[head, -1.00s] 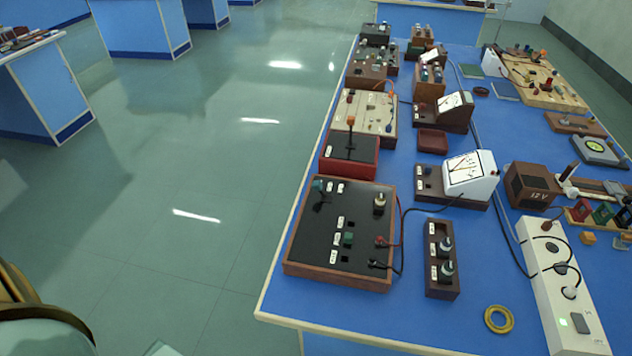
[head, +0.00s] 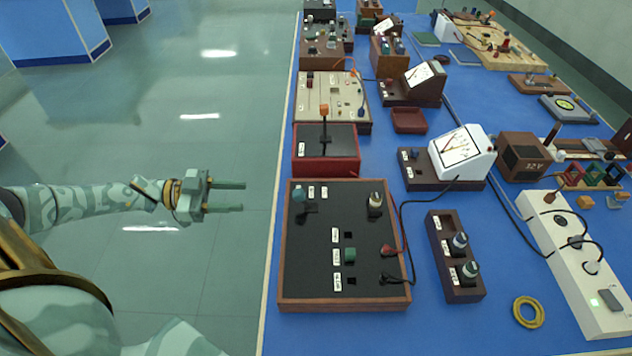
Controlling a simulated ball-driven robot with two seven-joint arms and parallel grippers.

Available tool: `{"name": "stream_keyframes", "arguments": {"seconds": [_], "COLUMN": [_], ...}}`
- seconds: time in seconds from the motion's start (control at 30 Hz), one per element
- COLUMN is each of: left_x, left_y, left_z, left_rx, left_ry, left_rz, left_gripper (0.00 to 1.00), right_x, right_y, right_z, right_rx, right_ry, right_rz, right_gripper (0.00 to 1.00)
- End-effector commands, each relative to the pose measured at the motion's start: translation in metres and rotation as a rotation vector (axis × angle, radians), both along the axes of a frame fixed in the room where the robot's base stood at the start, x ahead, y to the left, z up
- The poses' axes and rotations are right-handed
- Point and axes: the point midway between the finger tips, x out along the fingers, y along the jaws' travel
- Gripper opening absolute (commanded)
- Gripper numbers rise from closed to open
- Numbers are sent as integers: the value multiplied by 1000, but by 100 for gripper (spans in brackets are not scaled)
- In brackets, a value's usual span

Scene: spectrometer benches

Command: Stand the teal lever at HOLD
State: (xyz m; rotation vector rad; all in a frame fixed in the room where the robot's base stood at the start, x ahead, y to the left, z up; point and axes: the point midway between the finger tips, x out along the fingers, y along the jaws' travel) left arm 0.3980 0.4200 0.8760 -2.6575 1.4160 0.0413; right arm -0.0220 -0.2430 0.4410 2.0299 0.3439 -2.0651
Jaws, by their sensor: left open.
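The teal lever (head: 299,194) stands at the upper left of a wood-framed black panel (head: 318,265) near the table's front left. Its knob leans towards the leftmost of three small white labels (head: 311,192); their words are too small to read. My left gripper (head: 243,196) is open and empty, its two fingers pointing right. It is over the floor, left of the table edge and apart from the lever. My right gripper does not show.
A two-knob block (head: 456,270) is to the right.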

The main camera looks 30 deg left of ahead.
Motion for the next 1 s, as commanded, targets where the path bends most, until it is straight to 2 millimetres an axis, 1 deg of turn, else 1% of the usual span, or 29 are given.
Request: {"name": "stream_keyframes", "arguments": {"seconds": [0.03,0.1,0.17,0.27,0.37,0.47,0.6,0.7,0.8,0.9,1.0], "left_x": [-4,-6,-6,1,11,25,44,57,66,73,77], "left_y": [-5,-7,-10,-20,-37,-59,-90,-109,-125,-136,-142], "left_z": [8,15,18,18,18,18,18,18,18,17,17], "left_rx": [-58,-110,-135,-138,-137,-138,-137,-135,-134,-133,-132], "left_ry": [13,29,39,42,39,37,38,38,39,40,41], "left_rz": [-26,-42,-47,-47,-47,-46,-46,-44,-43,-42,-43], "left_gripper": [42,42,42,42,42,42,42,42,42,42,42], "right_x": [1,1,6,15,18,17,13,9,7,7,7], "right_y": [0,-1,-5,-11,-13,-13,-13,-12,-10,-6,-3], "right_z": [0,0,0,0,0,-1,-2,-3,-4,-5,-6], "right_rx": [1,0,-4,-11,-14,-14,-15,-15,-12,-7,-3], "right_ry": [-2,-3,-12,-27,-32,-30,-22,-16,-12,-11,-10], "right_rz": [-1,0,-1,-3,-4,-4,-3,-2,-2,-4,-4], "right_gripper": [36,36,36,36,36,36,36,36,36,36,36]}}
